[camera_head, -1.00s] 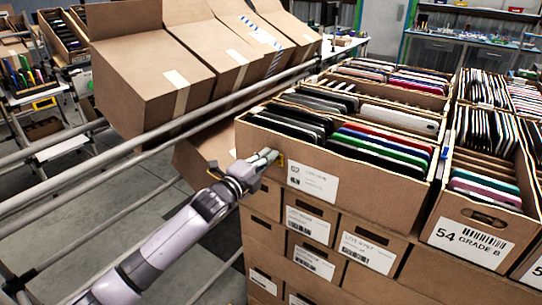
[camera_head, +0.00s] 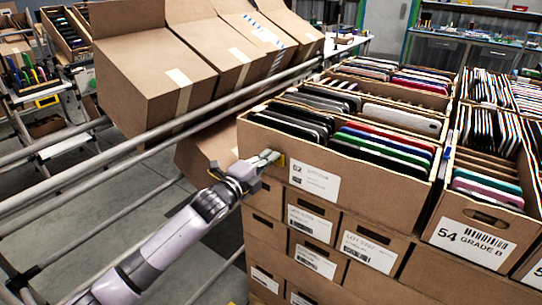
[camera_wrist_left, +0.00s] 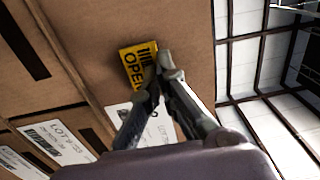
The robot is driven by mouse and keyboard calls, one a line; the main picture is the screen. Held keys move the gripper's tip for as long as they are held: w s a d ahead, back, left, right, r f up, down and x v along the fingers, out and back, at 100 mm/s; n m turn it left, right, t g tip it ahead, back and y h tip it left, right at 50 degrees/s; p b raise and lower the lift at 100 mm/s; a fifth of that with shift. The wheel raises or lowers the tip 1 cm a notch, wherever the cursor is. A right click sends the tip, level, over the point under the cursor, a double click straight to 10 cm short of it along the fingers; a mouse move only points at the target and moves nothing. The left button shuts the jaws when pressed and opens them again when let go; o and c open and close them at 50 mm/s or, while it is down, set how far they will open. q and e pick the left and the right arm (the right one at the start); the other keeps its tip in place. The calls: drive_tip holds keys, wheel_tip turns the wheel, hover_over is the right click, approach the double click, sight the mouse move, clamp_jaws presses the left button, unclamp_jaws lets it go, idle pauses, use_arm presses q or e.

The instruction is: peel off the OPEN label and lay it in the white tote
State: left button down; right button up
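The OPEN label (camera_wrist_left: 137,66) is a small yellow sticker with black print on the brown wall of the phone carton (camera_head: 375,186). In the head view only a scrap of yellow shows by the fingertips. My left gripper (camera_head: 272,157) is at the carton's left end. In the left wrist view its fingertips (camera_wrist_left: 159,66) come together over the label's right edge and look shut on it; the exact grip is partly hidden. Most of the label still looks flat against the cardboard. My right gripper is not in view. I see no white tote in these frames.
The carton holds upright phones and bears a white printed tag (camera_head: 314,180). More cartons are stacked below it, and a carton marked 54 GRADE B (camera_head: 470,232) stands to the right. Tilted cartons (camera_head: 155,80) rest along metal rails (camera_head: 120,150) at the left.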

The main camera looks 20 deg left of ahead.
use_arm(q)
drive_tip(key=p+v, duration=0.2)
drive_tip(key=v, duration=0.5)
drive_tip(key=shift+s+p, duration=0.2)
drive_tip(key=shift+p, duration=0.1)
idle(0.9)
